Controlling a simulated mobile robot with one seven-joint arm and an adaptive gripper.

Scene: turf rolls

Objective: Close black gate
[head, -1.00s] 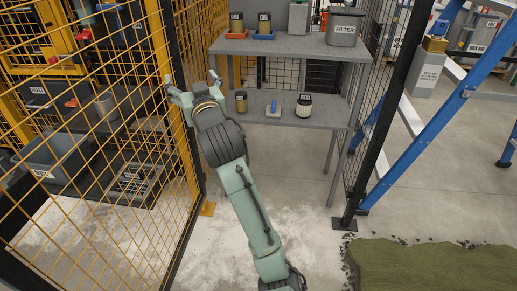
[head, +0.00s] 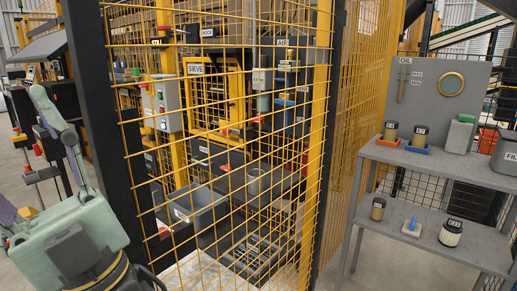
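No separate black gate can be made out for certain. A thick black upright (head: 96,130) stands at the left in the head view, beside a yellow mesh panel (head: 230,130). I cannot tell whether this upright is the gate's edge or a fixed post. My gripper (head: 24,155) is large at the lower left, in front of and left of the black upright. Its fingers are spread apart with nothing seen between them. Whether it touches the upright cannot be told. The gripper is partly cut off by the picture's left edge.
Behind the mesh are a machine marked SIEVE (head: 198,80), a grey control box (head: 160,103) and a grey bin (head: 195,214). A yellow post (head: 320,90) stands at the panel's right. A grey shelf unit (head: 425,165) holds several small items. Floor shows between mesh and shelf.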

